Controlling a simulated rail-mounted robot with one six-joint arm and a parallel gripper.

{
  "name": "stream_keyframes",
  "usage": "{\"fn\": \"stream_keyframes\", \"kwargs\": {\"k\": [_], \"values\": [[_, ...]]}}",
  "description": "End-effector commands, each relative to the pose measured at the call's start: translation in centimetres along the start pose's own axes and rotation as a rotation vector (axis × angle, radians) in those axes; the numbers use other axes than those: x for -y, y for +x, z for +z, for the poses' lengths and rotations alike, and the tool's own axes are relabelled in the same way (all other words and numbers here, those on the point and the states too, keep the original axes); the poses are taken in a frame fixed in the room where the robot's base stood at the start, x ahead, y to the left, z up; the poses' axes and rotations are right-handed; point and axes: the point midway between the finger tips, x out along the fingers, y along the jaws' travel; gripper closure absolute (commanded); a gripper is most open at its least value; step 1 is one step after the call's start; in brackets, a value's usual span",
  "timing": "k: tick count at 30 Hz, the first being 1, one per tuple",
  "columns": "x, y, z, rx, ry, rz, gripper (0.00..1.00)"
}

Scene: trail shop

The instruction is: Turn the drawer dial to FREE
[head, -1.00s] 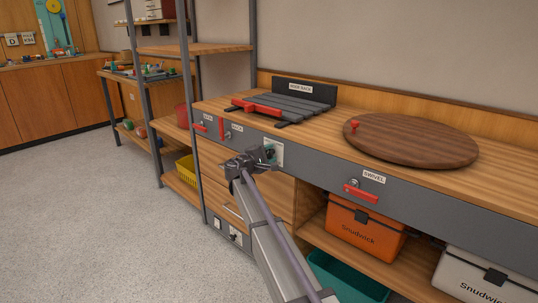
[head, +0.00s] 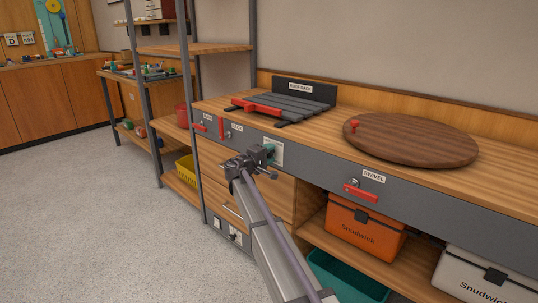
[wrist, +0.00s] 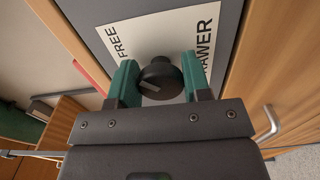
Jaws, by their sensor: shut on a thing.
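The dark drawer dial (wrist: 160,76) sits on a white label plate (wrist: 165,33) on the bench's grey front. In the wrist view, FREE is printed on the plate's left side, and lettering ending in AWER shows at its right, partly covered by a finger. My gripper (wrist: 159,83) is shut on the dial, one green finger on each side. A pale mark shows on the dial's lower left face; I cannot tell for sure which setting it points to. In the head view my gripper (head: 266,155) is at the plate and hides the dial.
Wooden drawers (head: 265,195) are below the dial. Red handles (head: 360,192) stick out along the grey front. A roof rack (head: 290,102) and a round swivel board (head: 415,142) are on the benchtop. The floor at left is clear.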

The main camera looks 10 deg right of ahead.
Motion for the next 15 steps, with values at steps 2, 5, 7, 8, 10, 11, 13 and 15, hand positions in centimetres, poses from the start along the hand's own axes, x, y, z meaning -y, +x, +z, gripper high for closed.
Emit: {"fn": "stream_keyframes", "kwargs": {"k": [2,5,7,8,10,11,13,15], "values": [[0.02,-0.04,0.00,0.000,0.001,-0.001,0.79],[0.02,-0.04,-0.01,0.000,0.001,-0.001,0.48],[0.01,-0.03,0.00,0.000,0.000,0.000,0.41],[0.01,-0.03,0.00,0.000,0.000,0.000,0.38],[0.01,-0.02,-0.01,0.000,0.000,0.000,0.32],[0.01,-0.02,-0.01,0.000,0.000,0.000,0.32],[0.01,-0.01,0.00,0.000,0.000,0.000,0.32],[0.00,-0.01,-0.01,0.000,0.000,0.000,0.32]]}}
